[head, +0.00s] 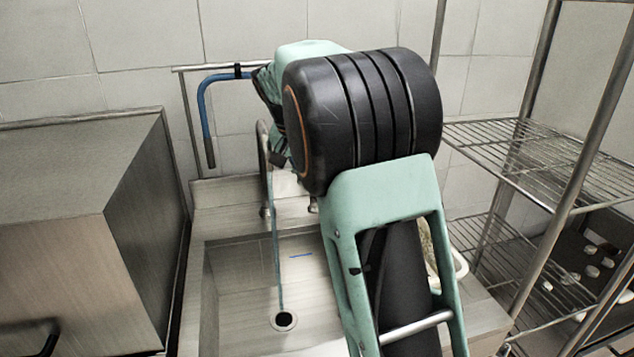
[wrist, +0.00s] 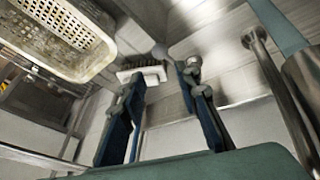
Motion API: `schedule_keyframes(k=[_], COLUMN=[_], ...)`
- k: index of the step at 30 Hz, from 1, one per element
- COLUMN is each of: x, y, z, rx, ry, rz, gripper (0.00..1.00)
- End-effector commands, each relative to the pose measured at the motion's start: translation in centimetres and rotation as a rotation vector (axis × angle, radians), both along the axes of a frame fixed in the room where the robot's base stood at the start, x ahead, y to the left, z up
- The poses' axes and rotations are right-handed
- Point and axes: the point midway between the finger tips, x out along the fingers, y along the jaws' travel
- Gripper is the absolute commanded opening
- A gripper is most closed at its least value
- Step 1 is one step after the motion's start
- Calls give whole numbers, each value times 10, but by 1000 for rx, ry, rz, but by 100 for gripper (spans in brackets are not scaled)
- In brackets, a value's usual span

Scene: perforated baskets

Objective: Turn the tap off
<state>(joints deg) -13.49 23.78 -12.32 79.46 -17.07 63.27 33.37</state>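The tap's metal spout (head: 263,150) rises at the back of the steel sink (head: 222,262) in the head view. A thin stream of water (head: 277,255) falls from it to the drain. A small metal knob (head: 313,205) shows partly beside my arm. In the wrist view my gripper (wrist: 160,75) is open, its two dark blue fingers apart with nothing held between them. A shiny metal knob (wrist: 193,64) appears by the right fingertip; I cannot tell whether they touch. A thick metal pipe (wrist: 303,85) stands close at the right. My arm hides most of the gripper in the head view.
A steel cabinet (head: 75,240) stands left of the sink. A wire shelf rack (head: 550,160) stands at the right. A blue hose (head: 205,105) hangs by the wall. The wrist view shows a perforated basket (wrist: 70,40) and a brush (wrist: 143,73) beyond the fingers.

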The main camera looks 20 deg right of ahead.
Motion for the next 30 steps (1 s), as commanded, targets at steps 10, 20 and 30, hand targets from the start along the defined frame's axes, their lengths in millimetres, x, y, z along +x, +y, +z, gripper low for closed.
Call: schedule_keyframes(k=[10, 20, 30], x=[24, 50, 58], y=[-29, -70, -81], z=[15, 10, -20], rx=[56, 163, 180], ry=[-28, -77, -82], rz=[-142, -359, -392], gripper=[0, 0, 0])
